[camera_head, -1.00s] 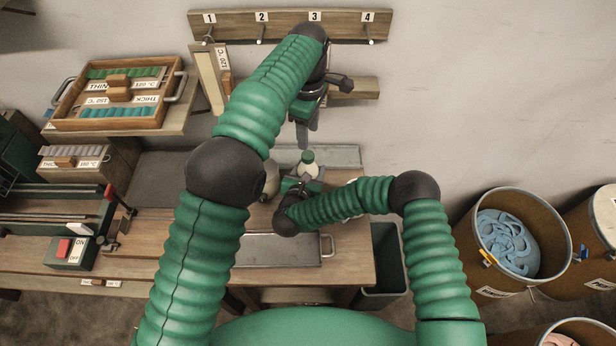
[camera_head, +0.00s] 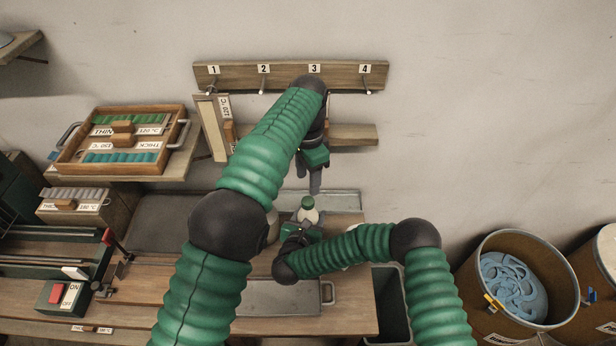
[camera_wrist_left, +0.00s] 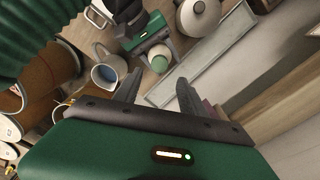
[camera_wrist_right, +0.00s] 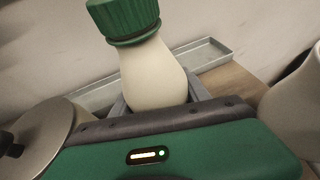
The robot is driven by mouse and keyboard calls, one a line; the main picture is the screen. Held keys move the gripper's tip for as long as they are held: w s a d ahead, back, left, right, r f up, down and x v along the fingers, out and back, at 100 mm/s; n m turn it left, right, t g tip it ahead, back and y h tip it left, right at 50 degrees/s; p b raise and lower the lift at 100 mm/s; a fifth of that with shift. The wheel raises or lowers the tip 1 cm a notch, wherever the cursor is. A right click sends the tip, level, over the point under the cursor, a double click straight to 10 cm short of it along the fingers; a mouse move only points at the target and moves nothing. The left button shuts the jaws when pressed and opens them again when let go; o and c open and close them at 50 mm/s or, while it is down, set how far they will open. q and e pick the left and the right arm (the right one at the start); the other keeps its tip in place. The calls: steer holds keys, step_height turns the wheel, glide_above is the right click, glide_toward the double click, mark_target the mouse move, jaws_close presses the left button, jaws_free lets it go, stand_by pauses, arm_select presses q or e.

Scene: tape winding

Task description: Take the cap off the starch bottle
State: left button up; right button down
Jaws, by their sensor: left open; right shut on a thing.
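The starch bottle (camera_wrist_right: 155,75) is cream white with a ribbed green cap (camera_wrist_right: 122,17), and the cap is on. In the head view the bottle (camera_head: 307,213) stands upright near the back of the bench, its cap (camera_head: 307,202) on top. My right gripper (camera_wrist_right: 160,103) is shut on the bottle's body, below the cap. My left gripper (camera_head: 315,183) is above the cap, fingers pointing down, apart from it. In the left wrist view the open left fingers (camera_wrist_left: 155,88) are empty, with the green cap (camera_wrist_left: 159,64) and bottle between and beyond them.
A grey metal tray (camera_head: 345,201) lies behind the bottle. A pale pot (camera_wrist_left: 192,18) and a jug (camera_wrist_left: 108,72) stand near it. A numbered hook rail (camera_head: 290,77) is on the wall. Bins (camera_head: 515,285) stand at the right.

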mark_target(308, 201)
arm_select(q)
steer(key=m, duration=1.4)
steer(key=shift+m, duration=0.4)
steer(key=m, duration=0.4)
step_height(308, 201, down, 8)
steer(key=shift+f, duration=0.1)
steer(key=shift+c, duration=0.2)
jaws_close()
